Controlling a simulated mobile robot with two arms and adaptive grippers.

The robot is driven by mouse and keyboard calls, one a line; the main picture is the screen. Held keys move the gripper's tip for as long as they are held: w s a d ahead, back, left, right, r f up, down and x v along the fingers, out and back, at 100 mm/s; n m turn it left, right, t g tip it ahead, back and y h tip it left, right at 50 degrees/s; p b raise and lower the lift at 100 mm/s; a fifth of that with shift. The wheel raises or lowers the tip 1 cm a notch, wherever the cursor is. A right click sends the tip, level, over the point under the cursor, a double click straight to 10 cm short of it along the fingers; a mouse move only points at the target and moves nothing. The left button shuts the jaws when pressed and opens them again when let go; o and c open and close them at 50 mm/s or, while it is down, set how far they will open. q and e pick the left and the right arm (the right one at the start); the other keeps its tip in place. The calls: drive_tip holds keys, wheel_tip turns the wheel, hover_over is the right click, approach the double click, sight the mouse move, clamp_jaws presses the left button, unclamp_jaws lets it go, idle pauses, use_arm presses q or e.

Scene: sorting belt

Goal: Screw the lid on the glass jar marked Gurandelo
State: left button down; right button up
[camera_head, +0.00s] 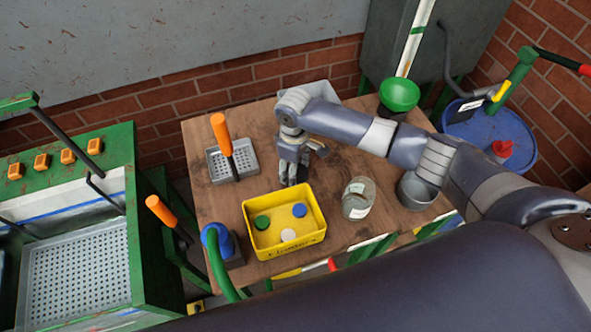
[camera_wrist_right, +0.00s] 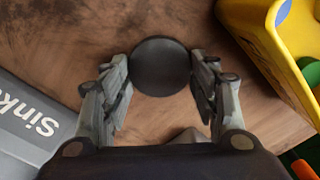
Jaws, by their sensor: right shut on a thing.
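A glass jar (camera_head: 358,198) with a pale label stands on the wooden table, right of the yellow bin. The label is too small to read, and I see no lid on the jar. My right gripper (camera_head: 291,178) is behind the yellow bin and left of the jar, pointing down. In the right wrist view its fingers are shut on a dark round lid (camera_wrist_right: 162,66), one finger on each side. The lid is close over or on the wood; I cannot tell which. My left gripper is not in view.
The yellow bin (camera_head: 316,236) holds green, blue and white lids. A grey tray (camera_head: 214,172) with an orange-handled tool, a grey metal pot (camera_head: 417,191) and a green funnel (camera_head: 399,92) are around. A grey bin (camera_wrist_right: 30,122) is beside the gripper. Wood between bin and jar is clear.

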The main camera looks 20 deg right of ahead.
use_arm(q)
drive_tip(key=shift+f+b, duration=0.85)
use_arm(e)
wheel_tip(320, 180, up, 10)
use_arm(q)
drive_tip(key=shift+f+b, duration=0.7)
use_arm(e)
drive_tip(key=s+d+r+m, duration=0.4)
drive_tip(key=s+r+m, duration=0.5)
drive_tip(key=s, duration=0.5)
drive_tip(key=shift+s+d+r, duration=0.2)
drive_tip(key=shift+s+r, duration=0.05)
drive_tip(key=shift+r, duration=0.1)
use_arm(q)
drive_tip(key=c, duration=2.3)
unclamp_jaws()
